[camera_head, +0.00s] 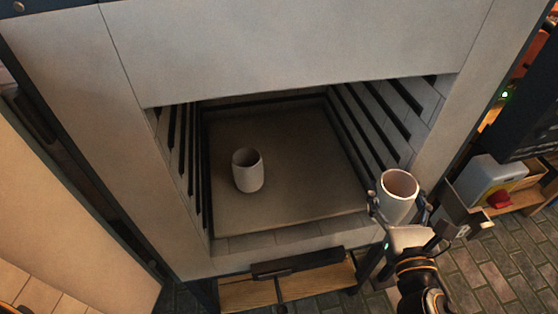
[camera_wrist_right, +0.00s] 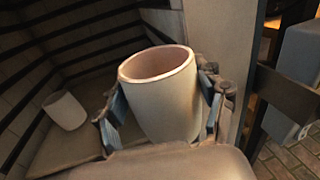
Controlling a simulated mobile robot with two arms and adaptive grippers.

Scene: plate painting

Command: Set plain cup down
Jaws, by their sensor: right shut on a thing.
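A plain white cup (camera_head: 397,198) is held upright in my right gripper (camera_head: 398,209), at the right front of the kiln opening. In the right wrist view the same cup (camera_wrist_right: 160,95) stands between the two fingers (camera_wrist_right: 162,112), which press on its sides. Its rim is reddish inside and it looks empty. A second plain white cup (camera_head: 248,171) stands on the kiln shelf (camera_head: 300,180), left of its middle; it also shows in the right wrist view (camera_wrist_right: 66,111), where it looks tilted by the camera angle. My left gripper is not in view.
The kiln's side walls (camera_head: 375,125) have dark grooves and close in the shelf. The right front post (camera_head: 450,110) stands near my gripper. The shelf's right half is bare. An open door (camera_head: 60,190) is at the left.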

